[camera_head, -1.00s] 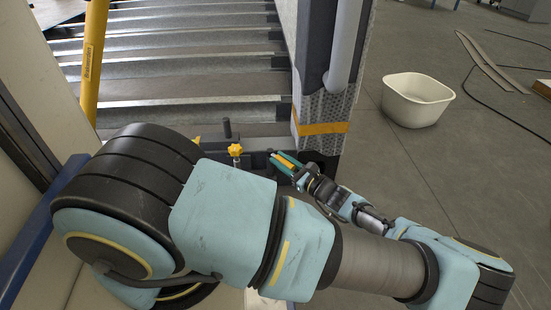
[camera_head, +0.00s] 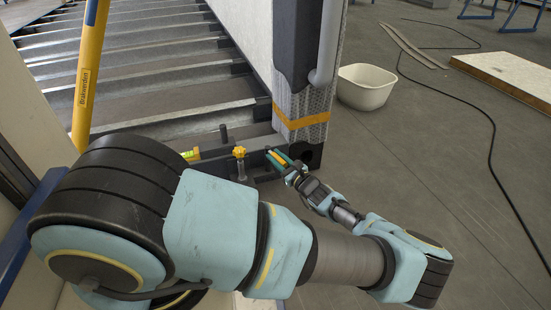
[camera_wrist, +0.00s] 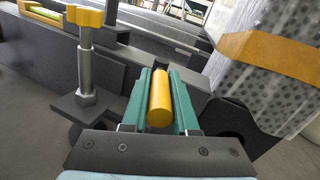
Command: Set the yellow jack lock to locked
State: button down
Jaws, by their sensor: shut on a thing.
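My gripper (camera_wrist: 160,100) has green fingers on both sides of a yellow cylindrical handle (camera_wrist: 160,97), which I take for the jack lock. It is shut on this handle, which lies lengthwise between the fingers. In the head view my gripper (camera_head: 281,160) is at the frame's lower corner, beside the dark corner block, with a bit of yellow between the fingers. The handle's far end and its mount are mostly hidden by a dark piece and the fingers. Whether the lock is locked cannot be told.
A yellow star knob (camera_wrist: 85,17) on a metal screw stands left of my gripper. A spirit level (camera_head: 190,154) lies farther left. The corner post with its orange band (camera_head: 300,120) rises close behind on the right. A white tub (camera_head: 366,87) stands on open floor.

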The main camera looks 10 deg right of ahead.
aim_at(287, 167)
jog(key=c, duration=0.7)
grip_release()
jog(key=p+v, duration=0.3)
jog(key=v, duration=0.7)
jog(key=shift+s+d, duration=0.25)
jog(key=shift+s, duration=0.1)
